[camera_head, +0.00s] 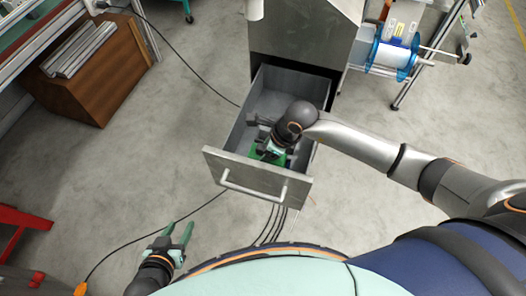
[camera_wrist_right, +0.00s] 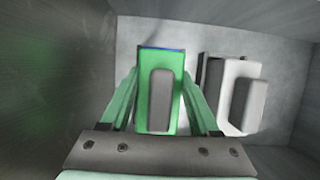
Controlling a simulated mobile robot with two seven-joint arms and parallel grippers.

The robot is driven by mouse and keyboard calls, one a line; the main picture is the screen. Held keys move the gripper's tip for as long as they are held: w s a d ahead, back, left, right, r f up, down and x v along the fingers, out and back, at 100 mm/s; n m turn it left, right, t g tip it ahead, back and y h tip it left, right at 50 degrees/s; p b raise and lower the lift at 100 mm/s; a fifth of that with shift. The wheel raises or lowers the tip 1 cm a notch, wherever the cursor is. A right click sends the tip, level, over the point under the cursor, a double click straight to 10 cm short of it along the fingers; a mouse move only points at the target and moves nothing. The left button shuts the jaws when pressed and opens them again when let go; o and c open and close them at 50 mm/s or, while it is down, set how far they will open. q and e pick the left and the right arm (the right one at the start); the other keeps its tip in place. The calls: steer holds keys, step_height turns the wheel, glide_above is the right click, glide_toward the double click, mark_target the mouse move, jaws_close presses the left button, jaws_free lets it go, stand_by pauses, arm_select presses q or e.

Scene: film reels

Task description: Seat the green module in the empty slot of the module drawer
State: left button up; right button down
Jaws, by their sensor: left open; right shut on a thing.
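The green module (camera_wrist_right: 145,108) has a grey raised handle on its face and sits between the fingers of my right gripper (camera_wrist_right: 160,82), which is shut on it. In the head view the green module (camera_head: 258,155) shows partly under my right gripper (camera_head: 272,148), inside the open module drawer (camera_head: 228,170) near its front. I cannot tell whether the module touches the drawer floor, and the empty slot cannot be made out. A pale grey module (camera_wrist_right: 233,98) stands just right of the green one in the wrist view. My left gripper (camera_head: 180,232) is open and empty, outside the drawer.
The drawer walls enclose the right gripper closely. The drawer's front handle (camera_head: 252,192) faces me. The metal cabinet (camera_head: 300,35) stands behind it. A blue-flanged reel (camera_head: 392,55) is at upper right, and a wooden crate (camera_head: 95,85) is at left. Cables lie on the floor.

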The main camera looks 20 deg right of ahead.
steer(key=shift+f+b, duration=0.35)
steer(key=shift+f, duration=0.1)
steer(key=shift+c, duration=2.3)
jaws_free()
steer(key=shift+o, duration=0.3)
